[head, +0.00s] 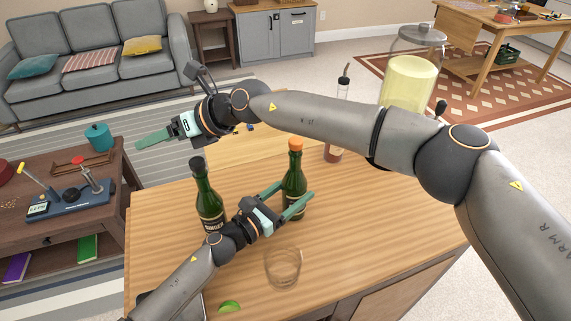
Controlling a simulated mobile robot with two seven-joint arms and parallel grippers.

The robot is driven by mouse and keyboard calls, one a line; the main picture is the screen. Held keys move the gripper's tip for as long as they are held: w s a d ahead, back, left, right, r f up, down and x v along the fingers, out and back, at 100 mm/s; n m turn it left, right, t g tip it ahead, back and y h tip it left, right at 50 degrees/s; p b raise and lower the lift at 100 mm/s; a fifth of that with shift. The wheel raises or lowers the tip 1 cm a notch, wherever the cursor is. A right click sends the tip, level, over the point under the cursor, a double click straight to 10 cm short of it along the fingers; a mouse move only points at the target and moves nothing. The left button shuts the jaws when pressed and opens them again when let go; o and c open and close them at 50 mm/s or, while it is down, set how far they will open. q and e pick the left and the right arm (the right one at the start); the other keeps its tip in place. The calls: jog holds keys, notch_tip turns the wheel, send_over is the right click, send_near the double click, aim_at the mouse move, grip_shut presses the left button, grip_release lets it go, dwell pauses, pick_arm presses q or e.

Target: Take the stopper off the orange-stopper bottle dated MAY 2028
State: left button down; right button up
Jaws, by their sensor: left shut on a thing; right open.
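The dark green bottle with an orange stopper (294,176) stands upright on the wooden counter, its stopper on its neck. Its label is mostly hidden and no date is legible. My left gripper (292,196) is shut on this bottle's body, its teal fingers on either side. A second green bottle with a black stopper (208,205) stands to the left; its date is too small to read. My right gripper (146,140) is open and empty, raised out past the counter's left edge, well left of the orange stopper.
A clear empty glass (283,267) and a lime wedge (229,306) are at the counter's (355,235) front. A pourer bottle (343,85) and a large jar of yellow drink (408,82) stand behind my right arm. The counter's right part is clear.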

jog(key=s+a+r+m+t+y, duration=0.25)
jog(key=r+m+t+y, duration=0.3)
jog(key=m, duration=0.55)
jog(key=w+d+r+m+t+h, duration=0.1)
jog(key=d+r+m+t+h, duration=0.3)
jog(key=m+t, duration=0.7)
jog(key=m+g+h, duration=0.3)
jog(key=m+h, duration=1.4)
jog(key=m, duration=1)
send_near(296, 143)
jog(key=w, duration=0.2)
jog(key=f+x, duration=0.1)
jog(key=x, duration=1.1)
jog(key=shift+d, duration=0.1)
jog(key=shift+c, duration=0.4)
grip_shut()
